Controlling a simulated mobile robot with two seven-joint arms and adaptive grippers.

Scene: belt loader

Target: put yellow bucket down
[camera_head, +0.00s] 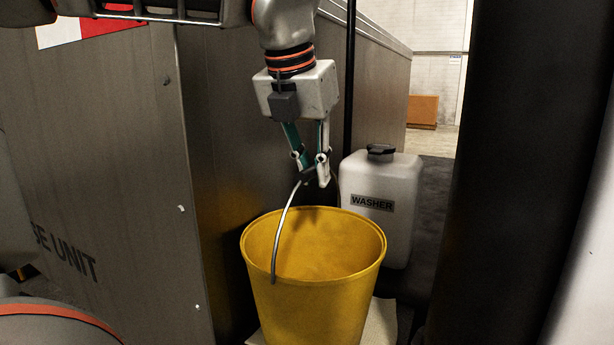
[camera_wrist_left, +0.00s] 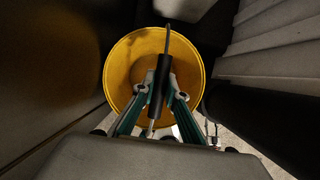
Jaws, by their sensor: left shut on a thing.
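The yellow bucket (camera_head: 318,300) hangs or stands upright in the lower middle of the head view, its wire handle raised. My left gripper (camera_head: 314,180) is above the bucket and shut on the handle. In the left wrist view the bucket (camera_wrist_left: 118,75) is seen from above, looks empty, and the dark handle grip runs between the fingers of my left gripper (camera_wrist_left: 162,92). A pale mat or sheet (camera_head: 379,325) shows beneath and beside the bucket. The bucket's base is out of frame, so I cannot tell whether it touches. My right gripper is not in view.
A white washer container (camera_head: 385,215) with a black cap stands close behind the bucket on the right. A grey metal unit (camera_head: 110,170) rises close on the left. A dark post (camera_head: 495,170) stands on the right. An orange-brown box (camera_head: 422,112) is far behind.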

